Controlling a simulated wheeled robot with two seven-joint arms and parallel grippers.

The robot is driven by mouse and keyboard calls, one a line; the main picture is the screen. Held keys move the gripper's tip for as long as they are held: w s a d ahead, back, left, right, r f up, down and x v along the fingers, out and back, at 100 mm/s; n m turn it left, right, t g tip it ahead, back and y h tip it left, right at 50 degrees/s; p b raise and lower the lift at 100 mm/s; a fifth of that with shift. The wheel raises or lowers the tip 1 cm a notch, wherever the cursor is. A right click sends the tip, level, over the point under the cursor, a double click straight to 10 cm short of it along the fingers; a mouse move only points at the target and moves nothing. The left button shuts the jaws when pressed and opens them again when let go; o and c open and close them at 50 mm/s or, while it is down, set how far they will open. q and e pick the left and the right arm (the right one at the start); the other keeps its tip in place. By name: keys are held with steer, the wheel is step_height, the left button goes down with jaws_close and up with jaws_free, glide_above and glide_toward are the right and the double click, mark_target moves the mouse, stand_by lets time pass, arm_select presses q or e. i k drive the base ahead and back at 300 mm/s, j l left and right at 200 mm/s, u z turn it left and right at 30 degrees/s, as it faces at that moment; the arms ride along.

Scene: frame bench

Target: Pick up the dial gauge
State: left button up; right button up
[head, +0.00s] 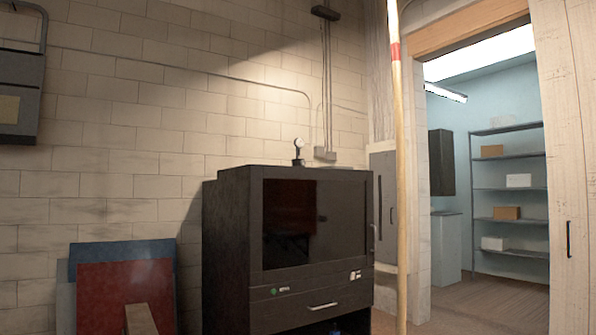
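The dial gauge (298,147) is small, with a round pale face on a dark base. It stands upright on top of the black cabinet (228,250), near the back of its top, in front of the block wall. Neither of my grippers is in view, so nothing is seen near the gauge or touching it.
A light wooden pole with a red band (397,150) stands right of the cabinet. Red (110,295) and blue (120,249) panels lean at the lower left. A doorway at right opens onto a room with metal shelves (505,188) holding boxes. A grey wall box (18,95) hangs at left.

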mark_target(299, 143)
steer(key=i+l+z, duration=1.15)
steer(key=i+z, duration=0.4)
steer(key=i+l+u, duration=0.15)
steer(key=i+u, duration=0.3)
steer(key=i, duration=0.3)
steer(key=i+j+u, duration=0.1)
steer(key=i+u, duration=0.5)
steer(key=u, duration=0.15)
steer(key=i+u, duration=0.4)
steer(key=i+l+u, duration=0.15)
steer(key=u, duration=0.2)
steer(key=i+u, duration=0.3)
steer(key=i+l+u, duration=0.3)
steer(key=j, duration=0.1)
